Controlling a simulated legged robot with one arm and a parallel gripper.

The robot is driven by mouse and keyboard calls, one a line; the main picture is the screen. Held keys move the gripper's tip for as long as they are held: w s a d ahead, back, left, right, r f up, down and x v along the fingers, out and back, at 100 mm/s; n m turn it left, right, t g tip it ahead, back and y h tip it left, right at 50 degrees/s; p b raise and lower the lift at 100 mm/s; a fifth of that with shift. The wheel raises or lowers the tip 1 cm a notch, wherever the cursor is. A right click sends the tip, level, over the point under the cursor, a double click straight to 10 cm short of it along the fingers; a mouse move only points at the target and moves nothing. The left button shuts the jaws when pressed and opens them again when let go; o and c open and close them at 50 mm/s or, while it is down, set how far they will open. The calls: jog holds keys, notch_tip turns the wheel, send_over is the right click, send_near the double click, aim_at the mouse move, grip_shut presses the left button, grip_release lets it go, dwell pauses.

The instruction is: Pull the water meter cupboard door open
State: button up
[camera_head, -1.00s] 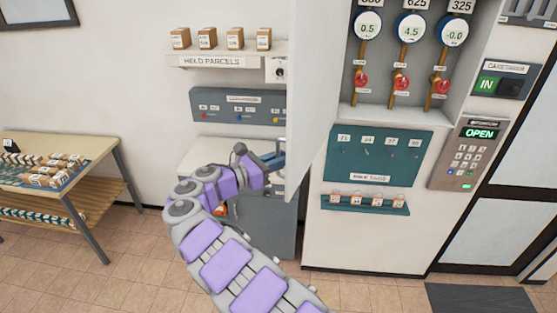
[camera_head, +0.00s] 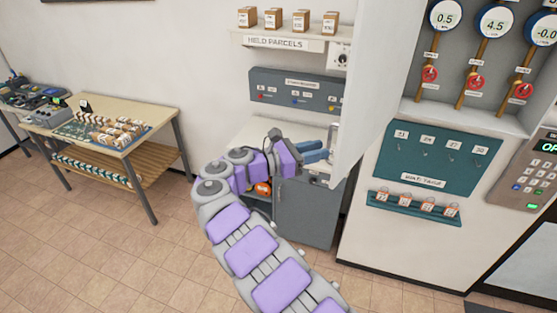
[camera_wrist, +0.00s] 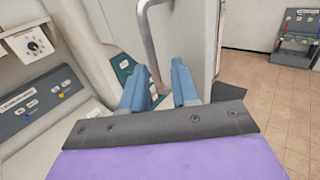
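The white water meter cupboard door (camera_head: 378,85) stands swung out from the cupboard (camera_head: 480,115), whose inside is exposed with round gauges and red valves. A grey bar handle (camera_wrist: 147,42) is on the door's face. My gripper (camera_head: 318,150) is at the lower part of the handle, on the door's left side. In the wrist view, my gripper's (camera_wrist: 158,82) blue fingers are spread apart, with the handle's lower end seen between or just beyond them. Contact with the handle cannot be told.
A grey cabinet (camera_head: 308,212) stands behind my gripper, below a control panel (camera_head: 295,90) and the held parcels shelf (camera_head: 280,40). A teal tag board (camera_head: 435,155) hangs below the cupboard. A wooden table (camera_head: 160,112) stands at left. The tiled floor (camera_head: 130,260) between is clear.

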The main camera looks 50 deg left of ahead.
jog(key=v, duration=1.2)
jog(key=shift+b, duration=0.4)
